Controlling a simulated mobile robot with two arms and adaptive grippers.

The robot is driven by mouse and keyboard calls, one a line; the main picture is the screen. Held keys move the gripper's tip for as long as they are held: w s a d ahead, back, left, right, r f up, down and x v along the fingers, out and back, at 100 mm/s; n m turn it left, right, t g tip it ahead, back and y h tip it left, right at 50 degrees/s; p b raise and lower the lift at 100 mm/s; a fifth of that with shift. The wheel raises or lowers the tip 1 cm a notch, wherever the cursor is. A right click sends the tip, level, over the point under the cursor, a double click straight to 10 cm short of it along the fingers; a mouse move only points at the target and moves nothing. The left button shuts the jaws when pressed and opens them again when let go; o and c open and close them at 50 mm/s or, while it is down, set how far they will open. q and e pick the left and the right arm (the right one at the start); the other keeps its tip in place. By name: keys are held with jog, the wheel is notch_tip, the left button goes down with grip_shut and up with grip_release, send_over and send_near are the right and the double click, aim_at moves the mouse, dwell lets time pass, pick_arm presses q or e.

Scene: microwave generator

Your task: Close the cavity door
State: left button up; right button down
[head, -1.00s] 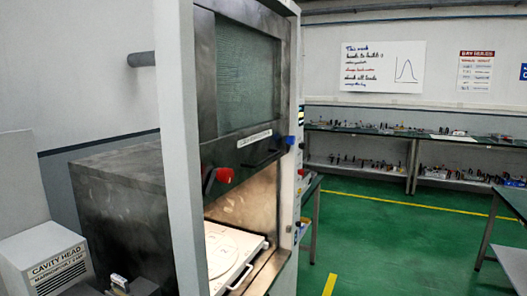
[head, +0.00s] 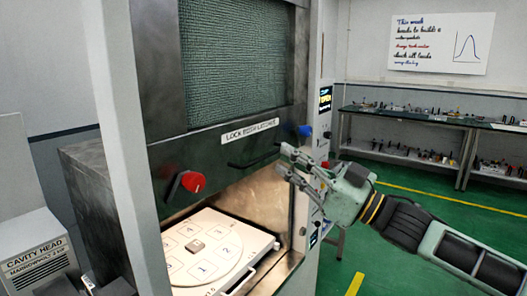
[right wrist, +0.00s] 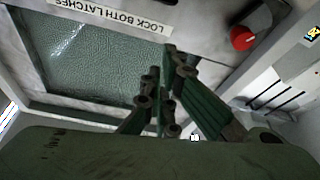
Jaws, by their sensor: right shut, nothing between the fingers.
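The cavity door (head: 205,140) is a dark metal panel with a green mesh window (head: 240,65), raised above the open cavity. It carries a "LOCK BOTH LATCHES" label (head: 251,131), a dark bar handle (head: 254,151), a red latch (head: 192,181) at left and a blue latch (head: 305,131) at right. My right gripper (head: 284,165) is shut and empty, just below and right of the handle; contact cannot be told. In the right wrist view the gripper (right wrist: 162,88) shows before the mesh window (right wrist: 95,55) and label (right wrist: 110,12). My left gripper is not in view.
A white tray (head: 250,262) with numbered squares and a small block (head: 195,246) sits in the cavity below the door. The frame's pale post (head: 128,150) stands at left. A control panel (head: 325,105) is at right. Green floor (head: 400,240) is open beyond my arm.

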jog(key=s+r+p+x, duration=0.1)
jog(key=p+x, duration=0.4)
jog(key=x, duration=0.6)
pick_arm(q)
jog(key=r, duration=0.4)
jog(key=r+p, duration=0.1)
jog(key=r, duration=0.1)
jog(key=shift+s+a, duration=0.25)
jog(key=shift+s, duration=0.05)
pick_arm(e)
jog(key=f, duration=0.5)
jog(key=shift+w+d, duration=0.25)
jog(key=shift+d, duration=0.1)
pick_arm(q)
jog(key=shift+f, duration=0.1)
